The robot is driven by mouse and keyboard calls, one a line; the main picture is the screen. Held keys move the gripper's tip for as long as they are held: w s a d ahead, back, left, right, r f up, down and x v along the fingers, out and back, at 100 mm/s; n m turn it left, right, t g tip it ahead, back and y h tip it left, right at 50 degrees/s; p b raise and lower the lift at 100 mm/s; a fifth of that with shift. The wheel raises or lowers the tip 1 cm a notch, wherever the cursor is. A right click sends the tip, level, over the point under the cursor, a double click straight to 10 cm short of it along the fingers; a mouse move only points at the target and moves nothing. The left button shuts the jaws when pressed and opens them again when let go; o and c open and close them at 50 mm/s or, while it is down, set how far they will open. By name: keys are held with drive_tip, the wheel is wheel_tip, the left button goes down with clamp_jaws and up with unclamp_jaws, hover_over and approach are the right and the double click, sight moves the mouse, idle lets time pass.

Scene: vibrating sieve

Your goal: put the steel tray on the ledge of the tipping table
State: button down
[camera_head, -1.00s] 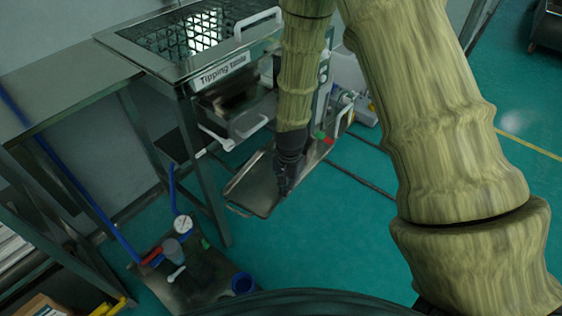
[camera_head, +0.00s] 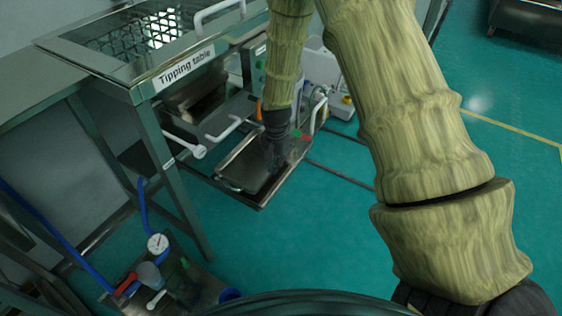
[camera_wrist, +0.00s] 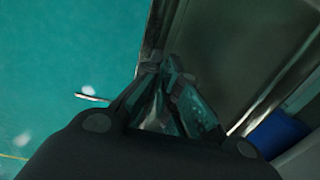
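The tipping table (camera_head: 140,72) stands at the upper left in the head view, with its name on a label. A dark ledge (camera_head: 212,183) juts out low at its front. The steel tray (camera_head: 240,170), shallow and rimmed, lies over this ledge in the head view; I cannot tell whether it rests fully on it. My gripper (camera_head: 275,160) points down at the tray's right long side. In the wrist view my gripper (camera_wrist: 163,68) has its fingertips close together at the rim of the tray (camera_wrist: 215,45). The fingers hide the exact grip point.
A grey drawer with a white handle (camera_head: 222,128) is above the tray. A gauge (camera_head: 157,243) and several small tools stand at the lower left. Green floor (camera_head: 330,220) is free to the right.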

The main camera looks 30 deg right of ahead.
drive_tip(key=w+d, duration=0.2)
drive_tip(key=d, duration=0.1)
drive_tip(key=w+d, duration=0.1)
drive_tip(key=w, duration=0.1)
drive_tip(key=shift+d+f+b, duration=0.2)
drive_tip(key=shift+f+b, duration=0.1)
drive_tip(key=shift+b, duration=0.1)
drive_tip(key=shift+f+b, duration=0.5)
drive_tip(key=shift+f, duration=1.2)
drive_tip(key=shift+f, duration=0.1)
drive_tip(key=c, duration=1.7)
unclamp_jaws()
drive_tip(key=shift+o, duration=0.3)
